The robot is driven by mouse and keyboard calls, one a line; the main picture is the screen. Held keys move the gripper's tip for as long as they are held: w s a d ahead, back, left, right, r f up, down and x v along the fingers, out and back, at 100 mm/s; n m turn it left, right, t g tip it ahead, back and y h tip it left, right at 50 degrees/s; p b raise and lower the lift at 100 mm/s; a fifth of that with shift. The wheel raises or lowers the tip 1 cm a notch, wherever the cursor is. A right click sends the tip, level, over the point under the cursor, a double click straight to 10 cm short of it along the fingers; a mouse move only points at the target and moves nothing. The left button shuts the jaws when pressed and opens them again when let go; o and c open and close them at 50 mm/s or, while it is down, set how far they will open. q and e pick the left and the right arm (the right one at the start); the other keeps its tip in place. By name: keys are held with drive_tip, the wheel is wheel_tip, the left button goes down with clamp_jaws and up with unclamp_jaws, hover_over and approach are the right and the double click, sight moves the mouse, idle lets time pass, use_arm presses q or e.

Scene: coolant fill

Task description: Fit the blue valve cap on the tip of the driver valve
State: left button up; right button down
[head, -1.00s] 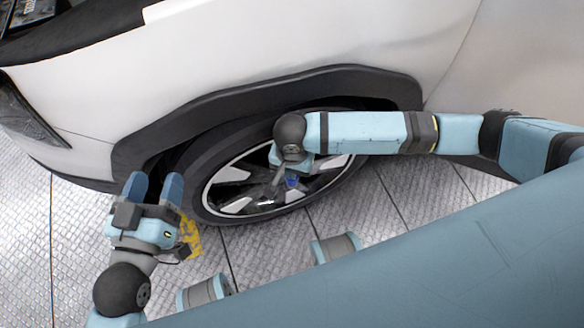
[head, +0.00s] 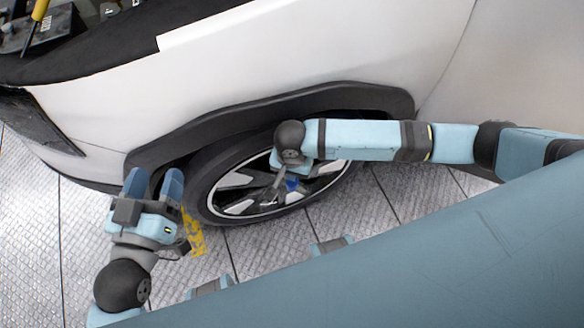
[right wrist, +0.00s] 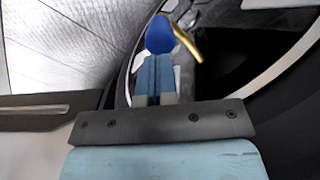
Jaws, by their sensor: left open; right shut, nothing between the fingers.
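The blue valve cap (right wrist: 160,36) shows in the right wrist view just beyond my right fingertips. It also shows as a small blue spot in front of the wheel in the head view (head: 292,185). The brass-coloured driver valve (right wrist: 189,45) slants from the cap's right side towards the lower right. Its upper end meets or overlaps the cap; I cannot tell whether the cap sits on its tip. My right gripper (right wrist: 156,60) is shut with nothing between its fingers, its tips at the cap's lower edge. My left gripper (head: 153,185) is open and empty, left of the wheel.
The wheel (head: 237,180) sits under the dark wheel arch of the white car (head: 300,55). Its rim and spokes are close around my right gripper. Patterned metal floor (head: 270,240) lies open in front, with a yellow marking (head: 194,235) near my left gripper.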

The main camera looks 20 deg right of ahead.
use_arm(q)
drive_tip(key=s+a+f+g+y+p, duration=0.1)
drive_tip(key=a+f+g+y+p, duration=0.1)
drive_tip(key=f, duration=0.5)
drive_tip(key=s+a+f+g+y+p, duration=0.1)
drive_tip(key=s+a+f+g+p, duration=0.1)
drive_tip(key=f, duration=0.4)
drive_tip(key=shift+a+f+g+y, duration=0.35)
drive_tip(key=shift+a+g+y, duration=0.05)
drive_tip(key=shift+g, duration=0.1)
use_arm(e)
wheel_tip(320, 180, up, 14)
drive_tip(key=shift+f, duration=0.1)
